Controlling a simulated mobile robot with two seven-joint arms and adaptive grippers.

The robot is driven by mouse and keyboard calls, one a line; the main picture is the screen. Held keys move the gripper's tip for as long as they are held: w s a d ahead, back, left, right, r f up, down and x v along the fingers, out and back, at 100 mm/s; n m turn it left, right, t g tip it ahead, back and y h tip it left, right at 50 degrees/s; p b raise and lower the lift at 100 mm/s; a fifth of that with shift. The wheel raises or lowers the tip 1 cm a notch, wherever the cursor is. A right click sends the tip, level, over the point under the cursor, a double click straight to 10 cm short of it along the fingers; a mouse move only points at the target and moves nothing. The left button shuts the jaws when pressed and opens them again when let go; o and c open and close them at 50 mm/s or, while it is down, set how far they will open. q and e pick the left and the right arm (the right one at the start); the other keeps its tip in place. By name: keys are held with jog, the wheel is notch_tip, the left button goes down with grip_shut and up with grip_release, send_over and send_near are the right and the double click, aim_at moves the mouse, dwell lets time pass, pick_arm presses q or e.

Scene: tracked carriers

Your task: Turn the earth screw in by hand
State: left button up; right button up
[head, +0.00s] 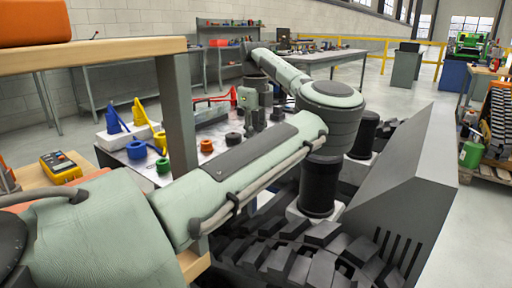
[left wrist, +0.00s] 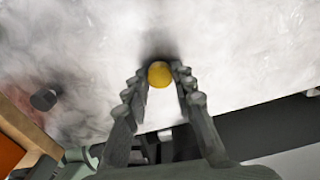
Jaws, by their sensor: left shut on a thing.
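In the left wrist view my left gripper (left wrist: 160,82) is shut on a small round yellow head, the earth screw (left wrist: 159,72), held between the fingertips. A pale, cloudy metal surface (left wrist: 235,45) lies beyond it. In the head view my left arm reaches across from the left and bends down, with the left gripper (head: 256,122) over the metal-topped surface (head: 218,128). The screw itself is hidden there. I cannot tell how deep the screw sits. My right gripper is in neither view.
Blue (head: 136,149), yellow, green and orange (head: 206,146) ring-like parts and black knobs stand on the metal top. A yellow meter (head: 60,167) lies at left. A black tracked carrier (head: 300,255) and a tall grey sloped panel (head: 400,170) stand close at right.

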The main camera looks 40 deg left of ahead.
pick_arm(q)
jog(key=m+b, duration=0.1)
jog(key=m, duration=0.8)
jog(key=shift+r+m+b, duration=0.1)
jog(key=shift+m+b, duration=0.3)
jog(key=o, duration=0.9)
jog(key=shift+o, duration=0.2)
